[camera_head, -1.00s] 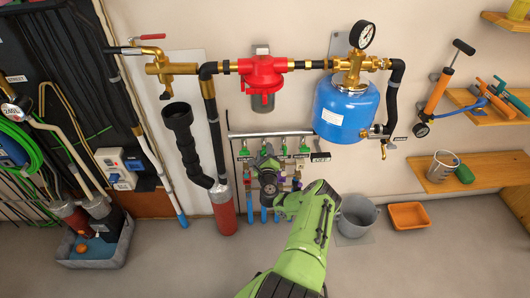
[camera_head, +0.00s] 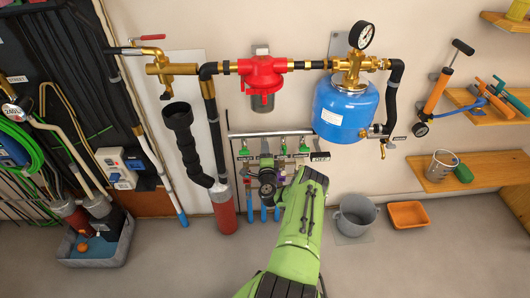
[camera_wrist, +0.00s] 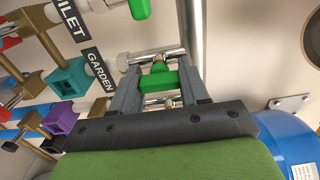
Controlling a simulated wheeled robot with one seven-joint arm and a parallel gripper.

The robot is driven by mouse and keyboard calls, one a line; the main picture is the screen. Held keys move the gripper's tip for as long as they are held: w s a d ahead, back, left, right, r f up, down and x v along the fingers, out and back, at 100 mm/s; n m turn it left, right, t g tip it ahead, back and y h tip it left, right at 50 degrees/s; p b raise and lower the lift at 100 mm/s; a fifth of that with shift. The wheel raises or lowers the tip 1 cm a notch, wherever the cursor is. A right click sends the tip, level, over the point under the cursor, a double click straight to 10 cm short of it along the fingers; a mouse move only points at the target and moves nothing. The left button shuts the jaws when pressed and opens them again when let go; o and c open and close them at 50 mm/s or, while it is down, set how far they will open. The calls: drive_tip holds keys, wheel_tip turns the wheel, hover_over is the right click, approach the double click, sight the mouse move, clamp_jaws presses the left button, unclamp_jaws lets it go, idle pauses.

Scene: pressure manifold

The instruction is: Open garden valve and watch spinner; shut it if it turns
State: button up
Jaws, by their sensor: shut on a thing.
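My gripper (camera_wrist: 157,68) is shut on a green valve handle (camera_wrist: 158,80) beside the GARDEN label (camera_wrist: 100,71) in the wrist view. The handle sits between the two grey fingers, in front of a metal fitting. In the head view, my arm hides the fingers and this handle. Other green handles (camera_head: 244,151) show along the manifold there. In the wrist view, a teal block (camera_wrist: 68,78) and a purple block (camera_wrist: 60,118) sit on the fittings left of the fingers. I cannot tell which spinner belongs to the garden line, or whether it turns.
A blue tank (camera_head: 345,108) with a gauge (camera_head: 362,35) hangs right of the manifold. A red filter (camera_head: 263,72) is above it. A grey bucket (camera_head: 355,215) and an orange tray (camera_head: 408,214) lie at the right. A black pipe (camera_head: 186,145) stands at the left.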

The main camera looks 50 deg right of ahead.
drive_tip(key=shift+a, duration=0.1)
idle(0.5)
drive_tip(key=o, duration=1.1)
drive_tip(key=shift+c, duration=0.2)
drive_tip(key=p+v, duration=1.3)
drive_tip(key=v, duration=0.2)
drive_tip(key=shift+s+a, duration=0.25)
drive_tip(key=shift+s, duration=0.05)
